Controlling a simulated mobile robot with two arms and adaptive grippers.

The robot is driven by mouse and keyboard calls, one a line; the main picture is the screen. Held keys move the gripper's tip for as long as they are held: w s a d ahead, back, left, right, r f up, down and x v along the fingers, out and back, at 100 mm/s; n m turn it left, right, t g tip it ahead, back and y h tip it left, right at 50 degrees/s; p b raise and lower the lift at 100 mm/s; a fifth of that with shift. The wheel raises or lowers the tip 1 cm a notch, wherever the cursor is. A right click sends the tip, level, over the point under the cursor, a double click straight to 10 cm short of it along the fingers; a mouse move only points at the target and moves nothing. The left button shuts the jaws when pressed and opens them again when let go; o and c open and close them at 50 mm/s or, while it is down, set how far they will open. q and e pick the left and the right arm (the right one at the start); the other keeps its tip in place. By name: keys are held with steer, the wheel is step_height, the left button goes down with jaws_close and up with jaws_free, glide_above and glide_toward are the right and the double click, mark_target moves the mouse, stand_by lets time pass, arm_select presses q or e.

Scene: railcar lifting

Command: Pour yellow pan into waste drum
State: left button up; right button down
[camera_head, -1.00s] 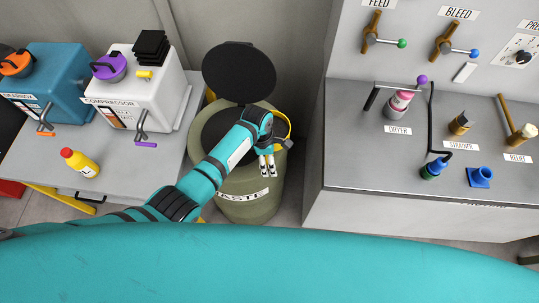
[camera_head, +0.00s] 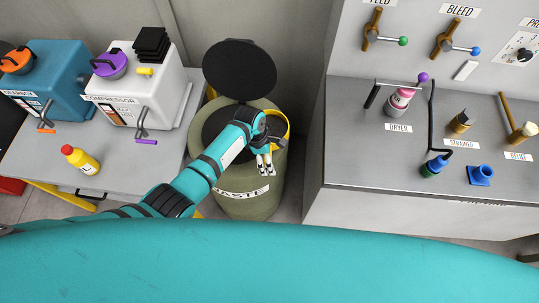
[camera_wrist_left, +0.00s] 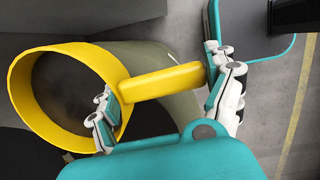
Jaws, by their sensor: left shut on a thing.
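The yellow pan (camera_head: 286,123) is at the right part of the mouth of the olive waste drum (camera_head: 248,205), partly hidden behind my left gripper (camera_head: 266,168). The drum's black lid (camera_head: 240,68) stands open behind it. In the left wrist view the pan (camera_wrist_left: 108,70) is on its side, its round opening visible and its inside dark. My left gripper (camera_wrist_left: 165,98) is shut on the pan, with its yellow handle between the fingers. I cannot tell whether anything remains in the pan. My right gripper is not in view.
A grey bench (camera_head: 30,162) on the left holds a blue gearbox, a white compressor (camera_head: 150,90) and a yellow bottle (camera_head: 80,160). A grey panel console (camera_head: 350,160) with fittings stands close on the drum's right.

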arm_select(q)
steer(key=shift+a+r+h, duration=0.25)
steer(key=shift+a+h, duration=0.1)
steer(key=shift+h, duration=0.15)
steer(key=shift+a+r+h, duration=0.2)
steer(key=shift+a+h, duration=0.1)
steer(key=shift+a+r+h, duration=0.3)
steer(key=shift+a+h, duration=0.05)
steer(key=shift+h, duration=0.15)
steer(key=shift+a+r+h, duration=0.25)
steer(key=shift+a+h, duration=0.25)
steer(key=shift+h, duration=0.1)
steer(key=shift+a+b, duration=0.15)
steer(key=shift+b, duration=0.2)
steer(key=shift+s+a+r+h+b, duration=0.1)
steer(key=shift+a+r+h+b, duration=0.15)
steer(key=shift+a+h+b, duration=0.65)
steer(key=shift+a+r+h+b, duration=0.2)
steer(key=shift+h+b, duration=0.3)
steer(key=shift+b, duration=0.9)
steer(key=shift+a+r+h+b, duration=0.15)
steer(key=shift+a+h+b, duration=0.25)
steer(key=shift+h+b, duration=1.2)
steer(key=shift+a+r+h+b, duration=0.1)
steer(key=shift+a+h+b, duration=0.25)
steer(key=shift+b, duration=2.55)
